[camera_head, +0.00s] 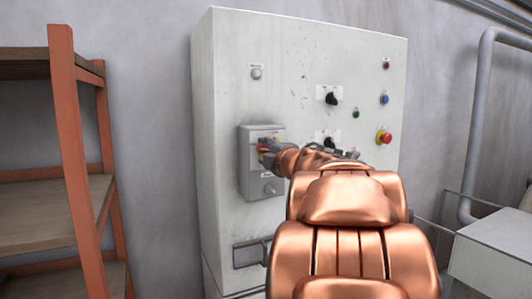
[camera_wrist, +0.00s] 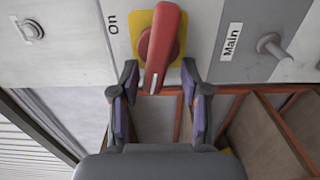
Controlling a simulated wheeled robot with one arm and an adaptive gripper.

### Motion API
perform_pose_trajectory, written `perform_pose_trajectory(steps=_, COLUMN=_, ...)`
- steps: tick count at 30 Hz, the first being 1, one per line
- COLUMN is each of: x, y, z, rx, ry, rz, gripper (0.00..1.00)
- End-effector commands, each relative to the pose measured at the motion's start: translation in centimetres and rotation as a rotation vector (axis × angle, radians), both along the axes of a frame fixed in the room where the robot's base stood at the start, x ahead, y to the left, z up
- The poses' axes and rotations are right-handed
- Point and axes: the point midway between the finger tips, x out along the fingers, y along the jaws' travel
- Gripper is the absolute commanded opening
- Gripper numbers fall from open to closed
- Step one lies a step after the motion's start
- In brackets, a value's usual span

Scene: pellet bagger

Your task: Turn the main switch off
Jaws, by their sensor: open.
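The main switch is a red rotary handle (camera_wrist: 160,45) on a yellow plate (camera_wrist: 138,22). An "On" label (camera_wrist: 112,23) and a "Main" label (camera_wrist: 230,42) flank it in the wrist view. In the head view its grey box (camera_head: 250,185) is on the cabinet front, with the handle largely hidden by my arm. My gripper (camera_wrist: 158,82) is open, with one finger on each side of the handle's free end. Its fingers look apart from the handle. In the head view my gripper (camera_head: 268,152) is right at the box.
The grey cabinet (camera_head: 240,70) has black knobs (camera_head: 331,98), a blue button (camera_head: 385,99) and a red emergency button (camera_head: 384,137) to the right. A metal knob (camera_head: 269,189) sits low on the switch box. An orange-framed shelf (camera_head: 70,140) stands left.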

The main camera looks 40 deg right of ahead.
Motion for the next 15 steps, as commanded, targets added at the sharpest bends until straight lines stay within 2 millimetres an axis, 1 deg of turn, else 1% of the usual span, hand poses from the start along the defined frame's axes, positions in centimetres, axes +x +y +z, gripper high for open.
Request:
perform_pose_trajectory(steps=7, x=-2.6, y=0.9, z=0.0, rx=0.0, ry=-0.001, rz=-0.002, gripper=0.46)
perform_pose_trajectory(steps=15, x=-6.6, y=2.1, z=0.1, rx=-0.002, ry=-0.002, rz=-0.007, gripper=0.46)
